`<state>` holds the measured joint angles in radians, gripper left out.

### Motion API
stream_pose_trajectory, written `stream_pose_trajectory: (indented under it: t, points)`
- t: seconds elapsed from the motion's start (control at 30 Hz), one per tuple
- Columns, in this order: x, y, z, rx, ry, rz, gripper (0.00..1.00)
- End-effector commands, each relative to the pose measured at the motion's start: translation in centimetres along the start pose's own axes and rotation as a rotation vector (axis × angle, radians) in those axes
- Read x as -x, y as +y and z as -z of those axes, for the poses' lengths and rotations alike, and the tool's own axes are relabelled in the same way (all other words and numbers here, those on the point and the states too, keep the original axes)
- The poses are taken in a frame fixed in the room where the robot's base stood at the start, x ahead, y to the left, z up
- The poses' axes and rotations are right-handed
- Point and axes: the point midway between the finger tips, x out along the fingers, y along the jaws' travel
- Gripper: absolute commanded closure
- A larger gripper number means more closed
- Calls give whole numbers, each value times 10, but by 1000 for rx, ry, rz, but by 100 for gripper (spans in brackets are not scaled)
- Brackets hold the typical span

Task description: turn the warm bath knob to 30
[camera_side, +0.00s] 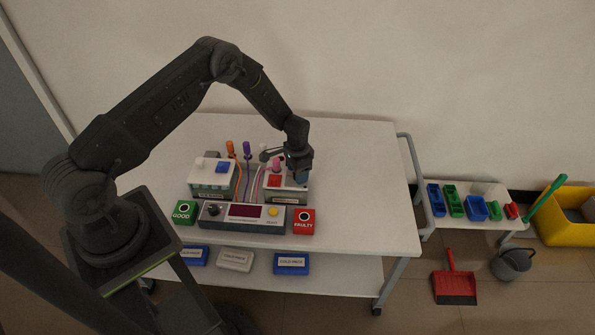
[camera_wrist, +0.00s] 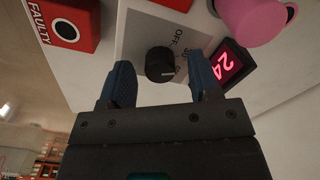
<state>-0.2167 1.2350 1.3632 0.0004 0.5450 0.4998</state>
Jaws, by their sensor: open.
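The warm bath knob (camera_wrist: 159,64) is round and black with a short white pointer mark. It sits on a grey dial plate (camera_wrist: 136,32) with OFF and 30 printed beside it, other marks being partly hidden. The mark points to the right in the wrist view, short of clear reading. A red display (camera_wrist: 229,65) beside it reads 24. My gripper (camera_wrist: 161,72) is open, its blue fingertips on either side of the knob with gaps visible. In the side view my gripper (camera_side: 301,176) is over the right-hand bath unit (camera_side: 287,199), hiding the knob.
A red FAULTY button box (camera_wrist: 68,28) and a pink cup (camera_wrist: 255,18) are close by. In the side view a control box (camera_side: 240,216) with a yellow button stands in front, a green GOOD box (camera_side: 185,212) at left. The table's right side (camera_side: 370,200) is clear.

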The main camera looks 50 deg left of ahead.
Motion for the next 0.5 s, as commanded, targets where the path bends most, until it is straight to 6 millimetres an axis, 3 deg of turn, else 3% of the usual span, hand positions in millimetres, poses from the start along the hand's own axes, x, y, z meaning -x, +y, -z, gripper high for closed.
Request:
stream_pose_trajectory:
  t: [0.27, 0.5]
  points:
    - [10, 0, 1, 0, 3, 1, 43]
    - [57, 0, 1, 0, 5, 3, 43]
